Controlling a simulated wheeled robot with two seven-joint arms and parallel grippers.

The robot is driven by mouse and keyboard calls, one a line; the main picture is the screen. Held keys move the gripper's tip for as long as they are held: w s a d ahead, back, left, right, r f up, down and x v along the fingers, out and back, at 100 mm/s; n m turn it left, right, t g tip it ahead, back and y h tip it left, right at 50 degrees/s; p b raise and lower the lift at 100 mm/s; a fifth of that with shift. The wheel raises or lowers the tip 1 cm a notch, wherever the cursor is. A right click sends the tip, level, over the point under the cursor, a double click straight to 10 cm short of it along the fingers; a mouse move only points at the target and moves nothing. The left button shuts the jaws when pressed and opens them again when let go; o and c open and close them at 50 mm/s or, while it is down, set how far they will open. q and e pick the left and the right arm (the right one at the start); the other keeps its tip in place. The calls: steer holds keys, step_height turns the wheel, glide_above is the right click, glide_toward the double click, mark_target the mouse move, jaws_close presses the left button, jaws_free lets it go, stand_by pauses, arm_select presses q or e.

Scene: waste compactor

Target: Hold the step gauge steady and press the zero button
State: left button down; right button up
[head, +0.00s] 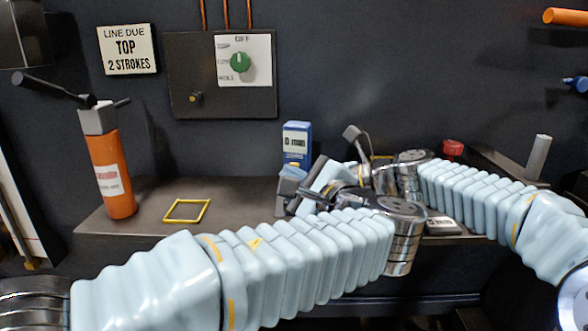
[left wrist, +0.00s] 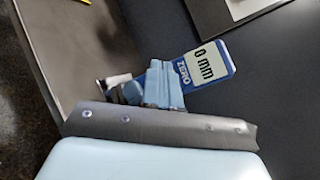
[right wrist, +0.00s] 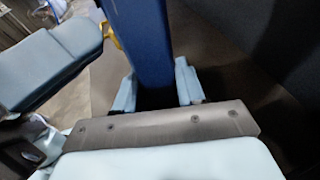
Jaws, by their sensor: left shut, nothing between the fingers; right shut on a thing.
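The step gauge (head: 297,136) is an upright blue device with a white display at the back of the bench. Its display reads 0 mm, with a ZERO label below, in the left wrist view (left wrist: 203,66). My left gripper (head: 290,186) is shut and empty at the gauge's front, its fingertips just below the ZERO label; they hide the button area, and I cannot tell whether they touch it. My right gripper (right wrist: 156,85) is shut on the gauge's blue body, one finger each side.
An orange cylinder with a black lever (head: 112,170) stands at the bench's left. A yellow square outline (head: 187,211) is on the bench. A panel with a green knob (head: 240,62) is on the wall. A red object (head: 453,148) is at right. The left-front bench is clear.

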arm_select(q)
steer(key=shift+s+a, duration=0.15)
steer(key=shift+s, duration=0.3)
steer(key=s, duration=0.2)
steer(key=s+a, duration=0.1)
steer(key=s, duration=0.2)
stand_by(0.3)
steer(key=shift+w+a, duration=0.1)
stand_by(1.1)
arm_select(e)
steer(key=o, duration=0.9)
steer(key=shift+c, duration=0.2)
